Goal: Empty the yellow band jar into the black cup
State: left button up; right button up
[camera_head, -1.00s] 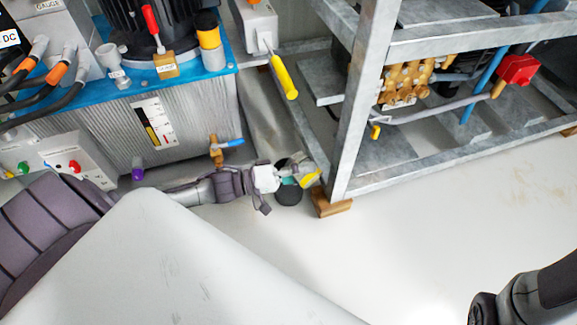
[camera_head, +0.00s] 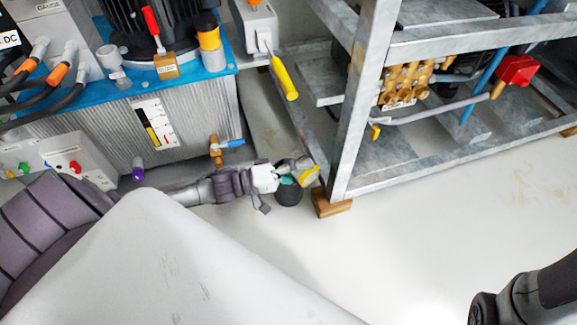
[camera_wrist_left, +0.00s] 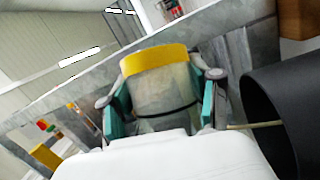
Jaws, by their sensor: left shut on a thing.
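The yellow band jar (camera_wrist_left: 165,95) is a pale, translucent jar with a yellow band at its far end. My left gripper (camera_wrist_left: 160,108) is shut on it, with a teal-padded finger on each side. In the head view the jar (camera_head: 309,176) shows at the tip of my left gripper (camera_head: 292,177), tilted. The black cup (camera_head: 289,196) is just below the gripper, partly hidden by it. In the left wrist view the cup (camera_wrist_left: 262,105) is large and close at the right. A thin yellowish line runs between the right finger and the cup; I cannot tell what it is.
A grey metal frame (camera_head: 347,130) on a wooden block (camera_head: 331,204) stands just right of the jar. A ribbed grey tank (camera_head: 190,125) with a blue-handled valve (camera_head: 228,143) is behind my left arm. The pale floor (camera_head: 430,230) at the right is open.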

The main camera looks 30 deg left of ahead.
pick_arm(q)
jog(key=shift+a+r+n, duration=0.1)
jog(key=shift+r+n, duration=0.15)
jog(key=shift+n, duration=0.15)
dwell(0.3)
jog(key=shift+w+a+f+n+t+h+b, duration=0.1)
jog(key=shift+f+n+t+h+b, duration=0.2)
jog(key=shift+n+t, duration=0.3)
